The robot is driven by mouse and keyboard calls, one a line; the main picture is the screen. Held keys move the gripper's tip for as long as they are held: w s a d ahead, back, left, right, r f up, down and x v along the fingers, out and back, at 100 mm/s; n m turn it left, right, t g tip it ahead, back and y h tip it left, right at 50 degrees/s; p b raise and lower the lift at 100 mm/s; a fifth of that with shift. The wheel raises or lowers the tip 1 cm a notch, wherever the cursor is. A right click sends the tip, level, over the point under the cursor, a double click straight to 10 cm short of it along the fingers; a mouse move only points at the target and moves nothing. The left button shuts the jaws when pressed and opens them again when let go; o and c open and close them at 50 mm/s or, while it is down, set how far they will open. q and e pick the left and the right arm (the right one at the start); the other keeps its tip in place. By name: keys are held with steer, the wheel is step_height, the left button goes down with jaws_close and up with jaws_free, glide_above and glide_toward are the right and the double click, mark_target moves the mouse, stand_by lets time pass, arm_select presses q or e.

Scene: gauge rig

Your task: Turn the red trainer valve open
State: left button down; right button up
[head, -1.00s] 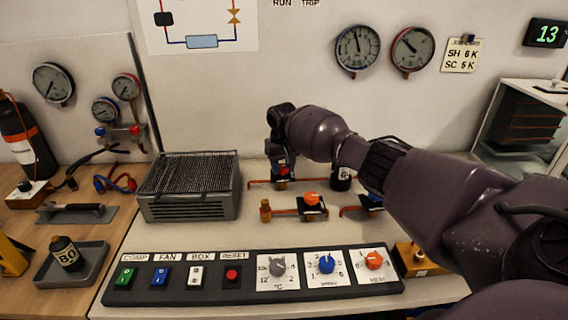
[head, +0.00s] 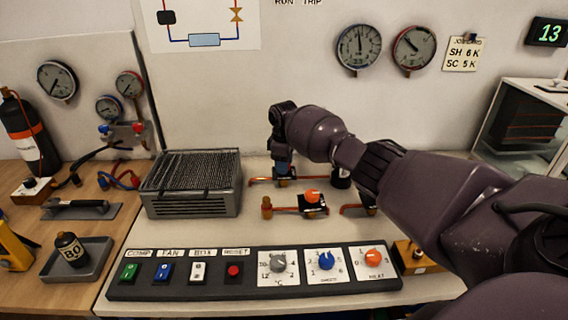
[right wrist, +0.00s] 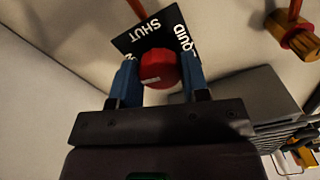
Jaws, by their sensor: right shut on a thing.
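The red valve knob (right wrist: 158,67) shows in the right wrist view, between the two blue fingers of my right gripper (right wrist: 159,78). The gripper is shut on the knob. Behind the knob is a black plate (right wrist: 178,22) with the white word SHUT and a partly covered word that looks like LIQUID. In the head view my right gripper (head: 283,168) points down at the pipework behind the control panel and hides the knob. My left gripper is not in view.
An orange-knobbed valve (head: 313,197) stands just in front on a copper pipe. A grey finned box (head: 192,205) is to the left. The control panel (head: 250,285) with switches and dials runs along the front. Gauges (head: 359,48) hang on the back wall.

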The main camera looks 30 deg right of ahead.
steer(key=shift+n, duration=0.9)
steer(key=o, duration=0.9)
steer(key=shift+o, duration=0.2)
steer(key=shift+r, duration=0.15)
